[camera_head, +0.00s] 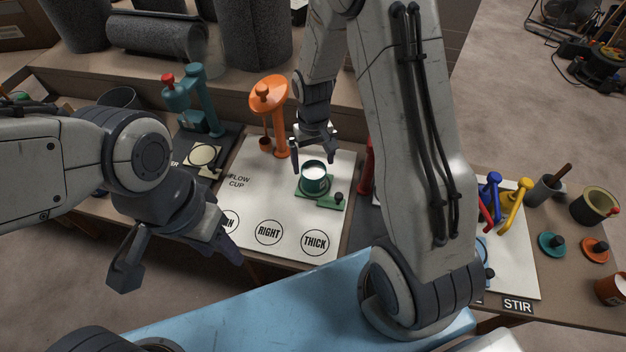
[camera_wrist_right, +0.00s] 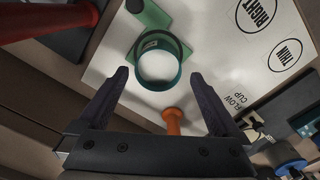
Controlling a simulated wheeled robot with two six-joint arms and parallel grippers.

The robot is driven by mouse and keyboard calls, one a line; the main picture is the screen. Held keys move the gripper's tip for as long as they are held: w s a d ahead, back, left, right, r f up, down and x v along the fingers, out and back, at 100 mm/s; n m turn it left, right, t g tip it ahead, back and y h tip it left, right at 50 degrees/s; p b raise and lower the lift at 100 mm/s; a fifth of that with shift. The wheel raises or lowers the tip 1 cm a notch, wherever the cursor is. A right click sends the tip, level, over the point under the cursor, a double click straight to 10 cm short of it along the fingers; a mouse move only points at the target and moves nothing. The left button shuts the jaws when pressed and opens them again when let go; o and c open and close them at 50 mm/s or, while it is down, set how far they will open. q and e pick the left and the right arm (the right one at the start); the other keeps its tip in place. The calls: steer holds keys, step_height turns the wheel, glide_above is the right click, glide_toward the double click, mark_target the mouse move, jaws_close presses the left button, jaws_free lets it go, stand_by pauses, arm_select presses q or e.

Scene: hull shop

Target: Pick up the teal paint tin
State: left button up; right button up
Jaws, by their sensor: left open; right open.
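The teal paint tin (camera_head: 314,187) stands upright on the white flow-cup mat, with white paint showing in its open top. It also shows in the right wrist view (camera_wrist_right: 158,87), just beyond and between the fingertips. My right gripper (camera_head: 315,152) is open and empty, just behind and above the tin in the head view. Its two fingers (camera_wrist_right: 160,78) are spread wider than the tin, and no contact shows. My left gripper (camera_head: 178,255) is open and empty, in front of the bench at the left, far from the tin.
A green piece with a dark knob (camera_head: 331,201) lies beside and partly under the tin. An orange stand (camera_head: 281,130) rises close behind it, left of my right gripper. A teal stand (camera_head: 197,108) is further left. The mat (camera_head: 285,205) is clear in front, with printed circles.

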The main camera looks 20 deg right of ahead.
mark_target(314, 176)
steer(key=f, duration=0.7)
steer(key=shift+w+d+f+b, duration=0.15)
steer(key=shift+w+f+b, duration=0.1)
steer(key=shift+b, duration=0.15)
steer(key=shift+r, duration=0.1)
jaws_close()
